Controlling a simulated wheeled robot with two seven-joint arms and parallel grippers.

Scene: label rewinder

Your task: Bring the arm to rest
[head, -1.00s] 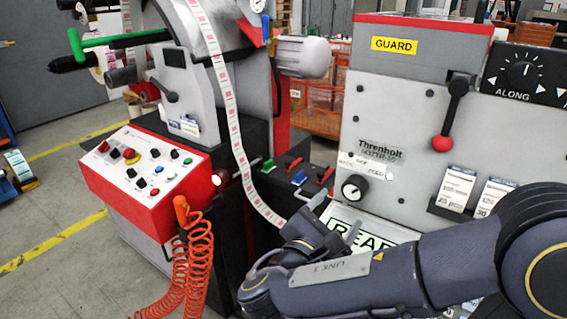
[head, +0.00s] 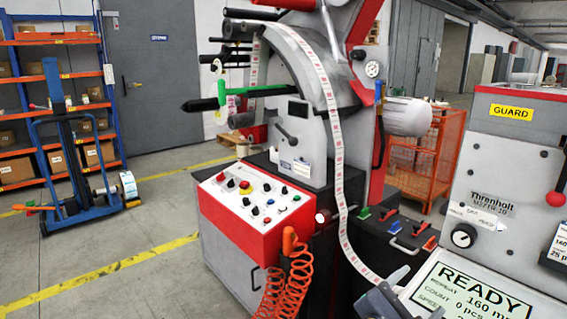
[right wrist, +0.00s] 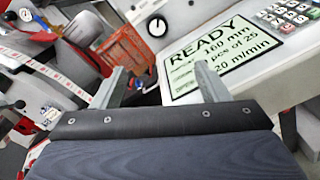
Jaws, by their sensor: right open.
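My right gripper (head: 412,292) shows at the bottom edge of the head view, in front of the rewinder's lit display (head: 470,295), which reads READY. In the right wrist view the right gripper (right wrist: 160,88) is open, its two grey fingers apart with nothing between them. The display (right wrist: 215,50) lies beyond and right of the fingers there. The rest of my right arm is out of the head view. My left gripper is not in view.
The label web (head: 335,130) hangs from the machine down near my right gripper. A red control box (head: 255,210) with an orange coiled cord (head: 285,275) stands left of it. A blue trolley (head: 65,165) and shelves (head: 50,90) stand at the far left, with open floor between.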

